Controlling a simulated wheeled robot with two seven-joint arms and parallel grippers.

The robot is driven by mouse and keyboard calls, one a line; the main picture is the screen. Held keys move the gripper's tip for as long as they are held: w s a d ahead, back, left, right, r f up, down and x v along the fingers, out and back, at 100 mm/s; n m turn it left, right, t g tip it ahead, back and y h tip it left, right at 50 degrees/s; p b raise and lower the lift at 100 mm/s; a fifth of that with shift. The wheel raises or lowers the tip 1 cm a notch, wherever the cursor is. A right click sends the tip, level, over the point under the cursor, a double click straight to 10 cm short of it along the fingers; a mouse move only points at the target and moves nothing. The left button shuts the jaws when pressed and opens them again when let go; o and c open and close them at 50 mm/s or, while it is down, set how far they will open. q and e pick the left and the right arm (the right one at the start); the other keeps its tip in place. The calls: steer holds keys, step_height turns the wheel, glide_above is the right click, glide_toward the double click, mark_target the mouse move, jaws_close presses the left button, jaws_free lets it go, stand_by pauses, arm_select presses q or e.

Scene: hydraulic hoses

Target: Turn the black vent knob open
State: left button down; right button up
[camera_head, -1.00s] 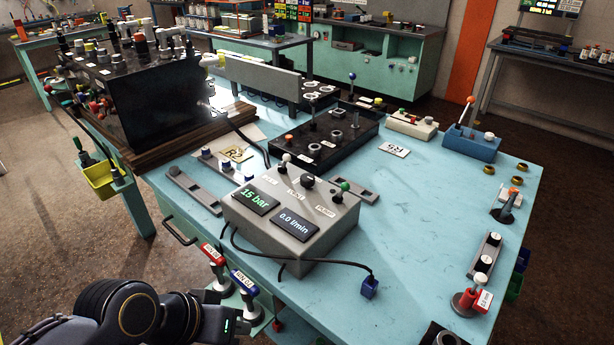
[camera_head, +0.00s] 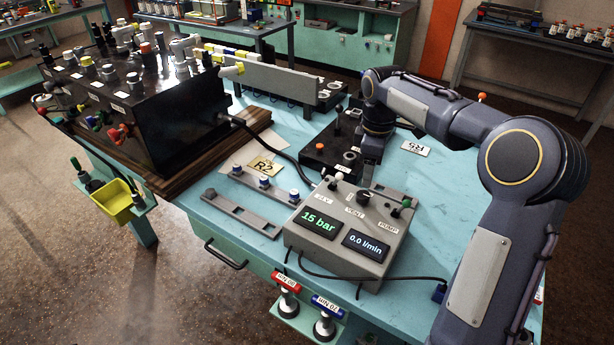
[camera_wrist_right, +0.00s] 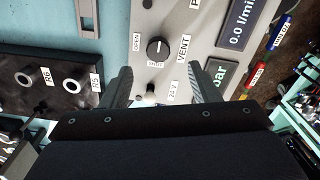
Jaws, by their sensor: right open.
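The black vent knob (camera_head: 364,197) is on top of the grey control box (camera_head: 330,255), by the VENT label. In the right wrist view the round black knob (camera_wrist_right: 157,49) has a pale pointer line, with an OPEN label beside it. My right gripper (camera_head: 369,160) hangs pointing down just behind the box, partly hidden by its own wrist. In the wrist view its fingers (camera_wrist_right: 162,80) are open and empty. The knob appears beyond the fingertips, apart from them. The 24V toggle (camera_wrist_right: 149,90) shows between the fingers. My left gripper is out of view.
The pump toggle (camera_head: 402,207) stands right of the knob on the box. A black panel with R5 and R6 ports (camera_wrist_right: 55,80) lies beside the box. A cable runs right from the box. A grey rail (camera_head: 238,213) lies to its left.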

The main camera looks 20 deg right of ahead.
mark_target(364, 194)
steer(key=f, duration=0.8)
steer(key=shift+w+a+p, duration=0.1)
steer(key=shift+w+p, duration=0.2)
steer(key=shift+p, duration=0.1)
steer(key=c, duration=1)
steer(key=shift+o, duration=0.2)
